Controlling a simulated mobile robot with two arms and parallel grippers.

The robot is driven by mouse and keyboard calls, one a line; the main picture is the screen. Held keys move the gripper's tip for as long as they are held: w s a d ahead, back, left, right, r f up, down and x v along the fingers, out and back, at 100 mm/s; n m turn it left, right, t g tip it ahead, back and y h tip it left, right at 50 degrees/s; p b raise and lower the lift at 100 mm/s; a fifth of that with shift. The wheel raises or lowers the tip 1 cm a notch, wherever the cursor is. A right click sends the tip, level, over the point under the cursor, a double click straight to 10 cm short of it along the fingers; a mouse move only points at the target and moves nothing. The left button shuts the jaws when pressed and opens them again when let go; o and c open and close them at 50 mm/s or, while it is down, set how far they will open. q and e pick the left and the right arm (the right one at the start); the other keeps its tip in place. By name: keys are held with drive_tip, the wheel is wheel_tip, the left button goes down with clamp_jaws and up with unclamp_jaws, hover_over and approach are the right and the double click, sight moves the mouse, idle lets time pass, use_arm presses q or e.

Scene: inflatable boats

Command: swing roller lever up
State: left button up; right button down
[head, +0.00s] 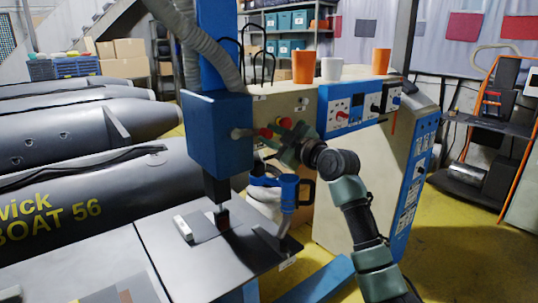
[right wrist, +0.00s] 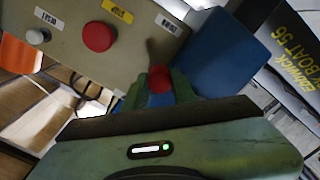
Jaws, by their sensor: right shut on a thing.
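The roller lever's red knob (head: 265,132) sticks out beside the blue machine head (head: 215,130) in the head view. My right gripper (head: 284,146), on a dark green arm, comes in from the right and is at the knob. In the right wrist view the red knob (right wrist: 160,78) sits between the green fingers of the right gripper (right wrist: 160,88), which is shut on it. The lever's shaft is mostly hidden there. My left gripper is not in view.
A red button (right wrist: 98,37) is on the beige panel close by. A blue-handled tool (head: 287,188) stands below my gripper, over the metal worktable (head: 180,262). Orange cups (head: 303,66) stand on the machine top. Grey inflatable boats (head: 70,205) lie at the left.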

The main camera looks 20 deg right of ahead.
drive_tip(key=shift+d+r+n, duration=0.15)
drive_tip(key=shift+r+n, duration=0.15)
drive_tip(key=shift+n, duration=0.3)
wheel_tip(320, 180, up, 6)
drive_tip(key=a+n+p, duration=0.1)
drive_tip(key=n+p, duration=0.1)
drive_tip(key=n, duration=0.5)
drive_tip(key=shift+s+a+n, duration=0.25)
drive_tip(key=shift+a+n, duration=0.05)
drive_tip(key=shift+a, duration=0.1)
drive_tip(key=shift+f, duration=0.1)
drive_tip(key=c, duration=1.1)
unclamp_jaws()
drive_tip(key=shift+a, duration=0.1)
drive_tip(key=shift+c, duration=0.2)
drive_tip(key=shift+s, duration=0.1)
